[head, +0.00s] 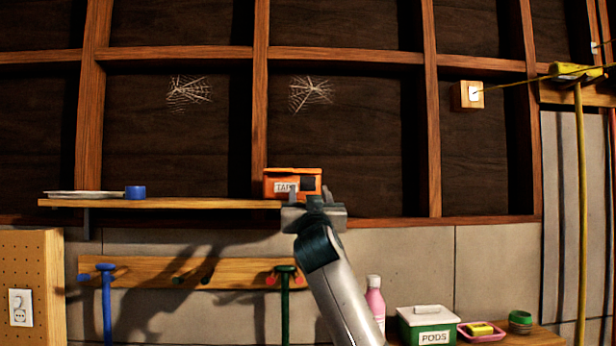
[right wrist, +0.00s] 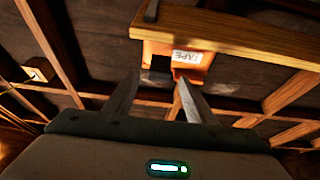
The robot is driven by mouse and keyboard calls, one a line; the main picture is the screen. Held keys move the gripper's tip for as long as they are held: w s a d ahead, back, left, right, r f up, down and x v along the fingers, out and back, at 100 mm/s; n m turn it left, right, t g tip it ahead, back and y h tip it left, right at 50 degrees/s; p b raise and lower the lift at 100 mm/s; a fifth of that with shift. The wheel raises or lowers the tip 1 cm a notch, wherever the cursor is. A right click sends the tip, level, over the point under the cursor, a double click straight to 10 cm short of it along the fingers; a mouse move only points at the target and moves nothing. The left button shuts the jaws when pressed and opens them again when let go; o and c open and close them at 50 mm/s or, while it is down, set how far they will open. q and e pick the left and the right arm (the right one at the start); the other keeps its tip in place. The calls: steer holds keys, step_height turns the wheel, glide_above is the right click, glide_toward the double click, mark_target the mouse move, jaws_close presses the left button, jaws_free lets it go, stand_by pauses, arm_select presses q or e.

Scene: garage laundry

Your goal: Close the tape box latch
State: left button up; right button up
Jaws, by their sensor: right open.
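The orange tape box (head: 269,184) with a white TAPE label stands at the right end of the wooden wall shelf. A dark block, perhaps its latch (head: 308,183), shows on its front, right of the label. I cannot tell how the latch sits. My right gripper (head: 313,199) is in front of the box and hides its lower right part. In the right wrist view the gripper (right wrist: 158,78) is open and empty, its two fingers apart and pointing at the box (right wrist: 207,62), which appears upside down. I cannot tell whether a fingertip touches it. My left gripper is out of view.
The shelf (head: 200,203) also holds a blue tape roll (head: 135,192) and a flat plate (head: 85,194). Below it is a peg rail (head: 230,273) with hanging tools. A pink bottle (head: 375,300) and a green PODS box (head: 427,325) stand lower right.

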mark_target(308, 187)
steer(key=p+x, duration=0.2)
steer(key=x, duration=0.2)
steer(key=shift+r, duration=0.2)
steer(key=shift+w, duration=0.4)
steer(key=c, duration=1)
steer(key=shift+c, duration=0.2)
